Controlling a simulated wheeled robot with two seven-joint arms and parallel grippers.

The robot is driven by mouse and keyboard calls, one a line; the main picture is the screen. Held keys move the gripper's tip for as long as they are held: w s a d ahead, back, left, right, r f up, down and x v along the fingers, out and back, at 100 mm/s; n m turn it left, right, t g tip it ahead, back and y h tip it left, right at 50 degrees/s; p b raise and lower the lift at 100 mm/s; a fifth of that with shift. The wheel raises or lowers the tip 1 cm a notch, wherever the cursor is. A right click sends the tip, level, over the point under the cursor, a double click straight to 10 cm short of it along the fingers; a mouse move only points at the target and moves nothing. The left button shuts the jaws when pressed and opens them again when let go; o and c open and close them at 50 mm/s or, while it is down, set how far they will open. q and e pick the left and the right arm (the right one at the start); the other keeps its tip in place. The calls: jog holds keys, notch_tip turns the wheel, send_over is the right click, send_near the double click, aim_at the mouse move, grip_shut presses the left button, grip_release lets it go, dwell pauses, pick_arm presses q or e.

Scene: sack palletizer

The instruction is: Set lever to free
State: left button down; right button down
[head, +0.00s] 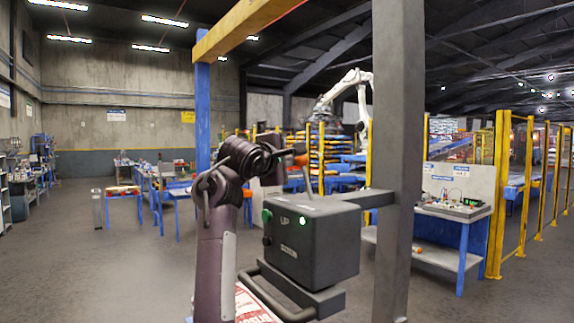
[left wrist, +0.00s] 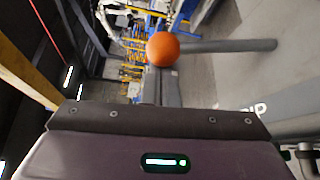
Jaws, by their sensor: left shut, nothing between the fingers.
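The lever has a grey rod (head: 308,182) and an orange ball knob (head: 301,159). It stands nearly upright, tilted slightly, on top of a dark grey control box (head: 318,250) marked UP. My left gripper (head: 287,152) is shut and empty, with its fingertips right beside the knob on its left side. In the left wrist view the shut fingers (left wrist: 165,80) point at the orange knob (left wrist: 163,49), and the rod (left wrist: 235,45) runs off to the right. I cannot tell whether the fingertips touch the knob. My right gripper is not in view.
A grey post (head: 398,150) carries the box on a side arm. A green light (head: 303,220) glows on the box. A dark handle bar (head: 270,297) and a red-and-white sack (head: 252,302) lie low. A workbench (head: 455,209) stands at right; open floor lies left.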

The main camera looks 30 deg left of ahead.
pick_arm(q)
jog(key=shift+d, duration=0.15)
jog(key=shift+s+d+r+m+t+y+b, duration=0.15)
jog(key=shift+s+d+m+t+b, duration=0.15)
jog(key=shift+d+m+b, duration=0.35)
jog(key=shift+s+d+r+m+t+y+b, duration=0.15)
jog(key=shift+d+m+t+b, duration=0.25)
jog(key=shift+m+b, duration=0.25)
jog(key=d+m+b, duration=0.1)
jog(key=s+d+m+t+b, duration=0.1)
jog(key=d+m+b, duration=0.1)
jog(key=shift+s+d+r+t, duration=0.2)
jog(key=shift+r+t, duration=0.05)
jog(key=shift+t, duration=0.05)
jog(key=shift+s+d+f+m+t+h+b, duration=0.1)
jog(key=shift+s+d+m+t+h+b, duration=0.15)
jog(key=shift+d+m+b, duration=0.4)
jog(key=shift+s+d+r+m+t+h+b, duration=0.15)
jog(key=shift+d+m+t+h+b, duration=0.25)
jog(key=shift+m, duration=0.4)
jog(key=shift+s+d+f+m+t+h+b, duration=0.15)
jog(key=shift+s+d+m+t+h+b, duration=0.1)
jog(key=shift+d+m+b, duration=0.4)
jog(key=shift+a, duration=0.15)
